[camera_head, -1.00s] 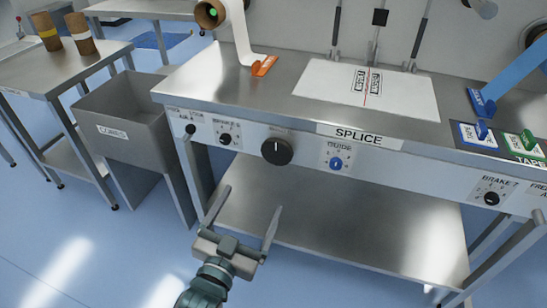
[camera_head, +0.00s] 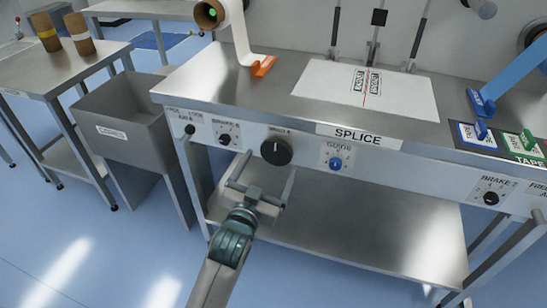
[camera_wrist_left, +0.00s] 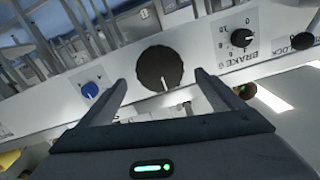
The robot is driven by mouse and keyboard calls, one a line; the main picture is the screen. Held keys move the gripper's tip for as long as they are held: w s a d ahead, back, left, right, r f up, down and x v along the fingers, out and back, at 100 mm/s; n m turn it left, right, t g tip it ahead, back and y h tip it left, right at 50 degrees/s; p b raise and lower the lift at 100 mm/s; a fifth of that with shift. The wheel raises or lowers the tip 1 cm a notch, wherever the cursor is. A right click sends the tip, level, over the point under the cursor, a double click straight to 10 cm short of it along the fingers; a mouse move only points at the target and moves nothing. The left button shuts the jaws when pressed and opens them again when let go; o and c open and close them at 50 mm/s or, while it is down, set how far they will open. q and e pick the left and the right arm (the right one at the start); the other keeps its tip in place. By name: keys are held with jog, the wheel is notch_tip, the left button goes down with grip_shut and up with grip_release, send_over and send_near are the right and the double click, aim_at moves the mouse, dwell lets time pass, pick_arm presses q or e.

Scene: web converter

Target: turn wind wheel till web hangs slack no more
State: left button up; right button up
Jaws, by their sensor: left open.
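The wind wheel appears to be the large black round knob (camera_head: 276,152) on the bench's front panel; its label is too small to read. In the left wrist view the same knob (camera_wrist_left: 160,68) shows a white pointer mark. The white web (camera_head: 242,32) runs from a roll (camera_head: 209,13) down to an orange clip (camera_head: 263,66) on the bench top. My left gripper (camera_head: 269,163) is open and empty in front of the knob, slightly below it. In the wrist view its fingers (camera_wrist_left: 160,80) straddle the knob's lower part, with no clear contact. My right gripper is not in view.
A brake knob (camera_head: 225,139) and a smaller black knob (camera_head: 190,129) sit left of the wheel, a blue guide knob (camera_head: 336,163) right of it. A grey cores bin (camera_head: 125,135) stands left. The lower shelf (camera_head: 350,220) is bare.

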aim_at(276, 154)
pick_arm(q)
jog(key=shift+x, duration=2)
jog(key=c, duration=1.1)
